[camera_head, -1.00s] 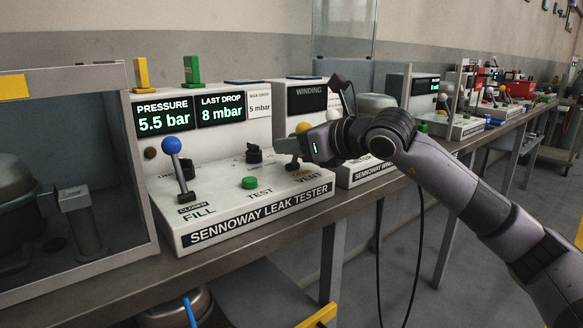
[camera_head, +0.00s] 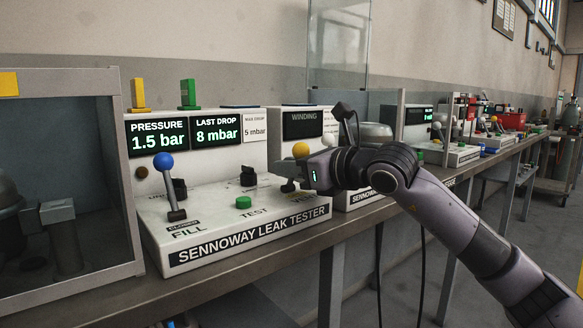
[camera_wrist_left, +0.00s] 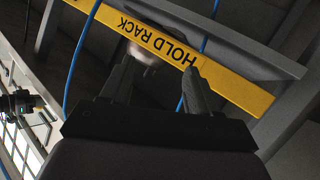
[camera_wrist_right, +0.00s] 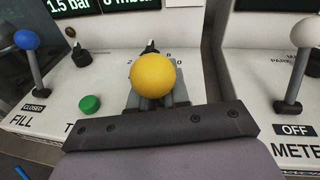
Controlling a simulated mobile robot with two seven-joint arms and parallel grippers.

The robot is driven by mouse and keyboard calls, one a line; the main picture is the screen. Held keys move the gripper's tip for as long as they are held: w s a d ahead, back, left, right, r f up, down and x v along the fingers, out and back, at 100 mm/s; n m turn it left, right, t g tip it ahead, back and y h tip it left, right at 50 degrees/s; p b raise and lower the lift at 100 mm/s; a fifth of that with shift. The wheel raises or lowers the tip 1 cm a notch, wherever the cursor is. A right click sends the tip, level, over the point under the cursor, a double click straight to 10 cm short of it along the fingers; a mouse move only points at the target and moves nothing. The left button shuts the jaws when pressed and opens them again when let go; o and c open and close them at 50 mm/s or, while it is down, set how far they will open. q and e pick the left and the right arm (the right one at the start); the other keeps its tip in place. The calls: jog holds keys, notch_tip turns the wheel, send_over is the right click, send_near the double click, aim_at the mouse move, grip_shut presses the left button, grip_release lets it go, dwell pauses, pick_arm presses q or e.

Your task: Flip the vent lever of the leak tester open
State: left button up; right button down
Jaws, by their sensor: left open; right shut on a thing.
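The leak tester (camera_head: 240,217) is a white console on the bench, its display reading 1.5 bar and last drop 8 mbar. Its vent lever with a yellow ball knob (camera_head: 301,150) is at the console's right end. My right gripper (camera_head: 290,178) is shut on the vent lever below the knob. In the right wrist view the yellow knob (camera_wrist_right: 152,75) hides the fingertips and the lever's shaft. The fill lever with a blue knob (camera_head: 163,161) stands at the left, over a CLOSED label. My left gripper (camera_wrist_left: 158,88) is open and empty below a yellow HOLD RACK bar (camera_wrist_left: 190,55).
A green TEST button (camera_head: 243,202) and black dials sit between the levers. A glass-fronted chamber (camera_head: 143,180) stands close on the left. The winding tester (camera_head: 303,122) stands close on the right. The floor in front is clear.

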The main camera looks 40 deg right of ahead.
jog(key=c, duration=0.9)
grip_release()
jog(key=shift+s+a+r, duration=0.1)
jog(key=shift+s+r, duration=0.1)
jog(key=shift+r, duration=0.35)
pick_arm(q)
jog(key=shift+r, duration=0.1)
pick_arm(e)
jog(key=shift+o, duration=0.2)
jog(key=shift+w+f, duration=0.1)
jog(key=shift+f, duration=0.05)
jog(key=shift+s+d, duration=0.2)
jog(key=shift+s, duration=0.35)
pick_arm(q)
jog(key=shift+s+a+m+t+b, duration=0.15)
jog(key=shift+a+m+t+b, duration=0.15)
jog(key=shift+a+b, duration=0.5)
pick_arm(e)
jog(key=v, duration=0.6)
pick_arm(q)
jog(key=shift+d, duration=0.15)
jog(key=shift+f, duration=0.2)
